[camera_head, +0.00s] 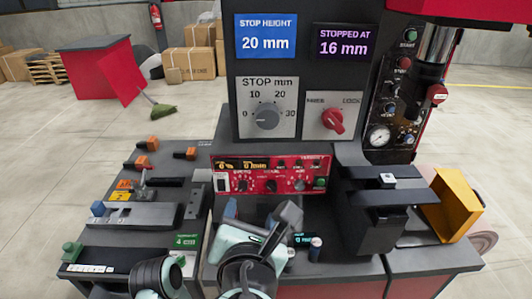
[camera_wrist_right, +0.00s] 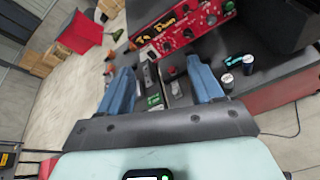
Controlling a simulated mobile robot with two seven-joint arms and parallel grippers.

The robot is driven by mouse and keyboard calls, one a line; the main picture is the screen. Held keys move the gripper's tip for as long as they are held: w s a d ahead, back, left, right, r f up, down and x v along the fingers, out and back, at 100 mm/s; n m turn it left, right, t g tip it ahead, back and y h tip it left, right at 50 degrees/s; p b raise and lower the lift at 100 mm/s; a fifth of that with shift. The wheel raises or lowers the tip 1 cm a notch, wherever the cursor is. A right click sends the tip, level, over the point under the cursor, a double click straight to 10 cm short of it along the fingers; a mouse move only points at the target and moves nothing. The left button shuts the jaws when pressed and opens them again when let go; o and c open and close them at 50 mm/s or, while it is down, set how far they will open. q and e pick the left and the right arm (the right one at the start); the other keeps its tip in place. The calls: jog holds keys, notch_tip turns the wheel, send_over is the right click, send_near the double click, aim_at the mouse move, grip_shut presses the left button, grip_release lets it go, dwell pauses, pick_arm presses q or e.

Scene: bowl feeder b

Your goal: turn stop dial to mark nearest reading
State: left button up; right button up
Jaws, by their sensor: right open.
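The stop dial (camera_head: 266,117) is a round grey knob on a pale plate marked STOP mm, with marks 0, 10, 20 and 30. It is on the dark upright panel in the head view; its pointer is too small to read surely. A blue display (camera_head: 266,37) above reads STOP HEIGHT 20 mm. A purple display (camera_head: 345,42) reads STOPPED AT 16 mm. My right gripper (camera_head: 262,222) is low in front of the panel, below and apart from the dial. Its two blue fingers are spread and empty in the right wrist view (camera_wrist_right: 158,68), where the dial is not seen.
A red FREE/LOCK knob (camera_head: 333,120) sits right of the dial. A red control unit (camera_head: 270,175) stands below, behind my right gripper. A dark vise-like block (camera_head: 378,205) is at right, with a yellow bin (camera_head: 453,205) beyond. Tools and blocks fill the left bench.

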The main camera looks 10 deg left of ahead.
aim_at(268, 119)
jog(key=s+d+r+n+t, duration=0.1)
jog(key=s+d+r+t, duration=0.15)
jog(key=r, duration=0.45)
jog(key=s+d+r+t, duration=0.2)
jog(key=s+r, duration=0.1)
jog(key=r, duration=0.4)
jog(key=x, duration=0.4)
jog(key=p+x, duration=0.1)
jog(key=x, duration=0.8)
jog(key=shift+s+a+f+p, duration=0.1)
jog(key=shift+a+p, duration=0.25)
jog(key=shift+a, duration=0.05)
jog(key=c, duration=1.1)
